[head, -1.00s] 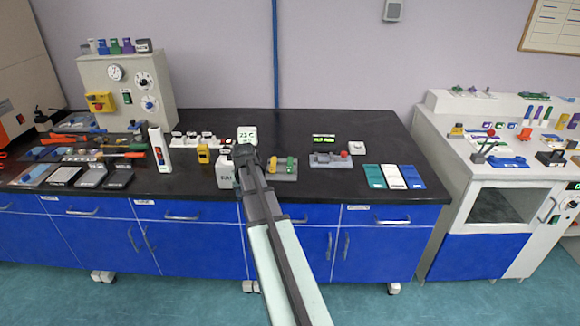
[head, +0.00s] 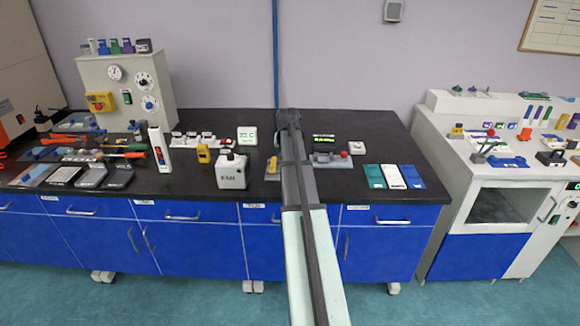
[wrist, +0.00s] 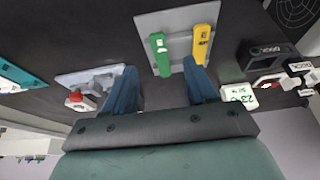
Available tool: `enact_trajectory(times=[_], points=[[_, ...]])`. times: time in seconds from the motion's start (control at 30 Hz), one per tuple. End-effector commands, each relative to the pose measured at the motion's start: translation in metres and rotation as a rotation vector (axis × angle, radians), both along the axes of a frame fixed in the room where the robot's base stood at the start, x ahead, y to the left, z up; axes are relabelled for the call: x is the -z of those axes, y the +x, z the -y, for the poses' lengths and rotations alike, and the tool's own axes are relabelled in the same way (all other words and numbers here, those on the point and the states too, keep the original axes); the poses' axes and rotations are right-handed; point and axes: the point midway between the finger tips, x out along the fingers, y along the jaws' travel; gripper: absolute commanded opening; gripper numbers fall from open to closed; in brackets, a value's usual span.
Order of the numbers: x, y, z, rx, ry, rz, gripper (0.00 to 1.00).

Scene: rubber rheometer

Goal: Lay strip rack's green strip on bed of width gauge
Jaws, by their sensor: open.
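The strip rack (wrist: 180,19) is a pale grey plate carrying a green strip (wrist: 160,55) and a yellow strip (wrist: 201,43) side by side, apart. In the head view the yellow strip (head: 272,166) shows left of my arm, and the green strip is hidden behind it. My gripper (wrist: 159,68) is open and empty, its two dark blue fingers spread. In the wrist view the green strip's near end appears between the fingertips; I cannot tell the height gap. The grey device with a red knob, apparently the width gauge (wrist: 92,79), is left of the fingers; it also shows in the head view (head: 325,161).
A white box with a black top (head: 230,170) and a yellow item (head: 203,153) stand left of the rack. A white readout (head: 247,136) stands behind. Teal, white and blue panels (head: 393,177) lie right of the gauge. The black bench between has small clear patches.

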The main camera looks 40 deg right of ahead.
Motion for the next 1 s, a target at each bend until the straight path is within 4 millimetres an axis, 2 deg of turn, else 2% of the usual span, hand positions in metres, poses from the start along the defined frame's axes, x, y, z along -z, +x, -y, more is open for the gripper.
enact_trajectory(times=[0.1,0.47,0.8,1.0], points=[[0.013,0.004,0.004,0.000,0.001,-0.001,0.56],[0.029,0.006,0.007,0.000,0.001,-0.001,0.56],[0.067,0.013,0.017,-0.001,0.000,-0.001,0.56],[0.073,0.014,0.018,-0.001,0.000,0.000,0.56]])
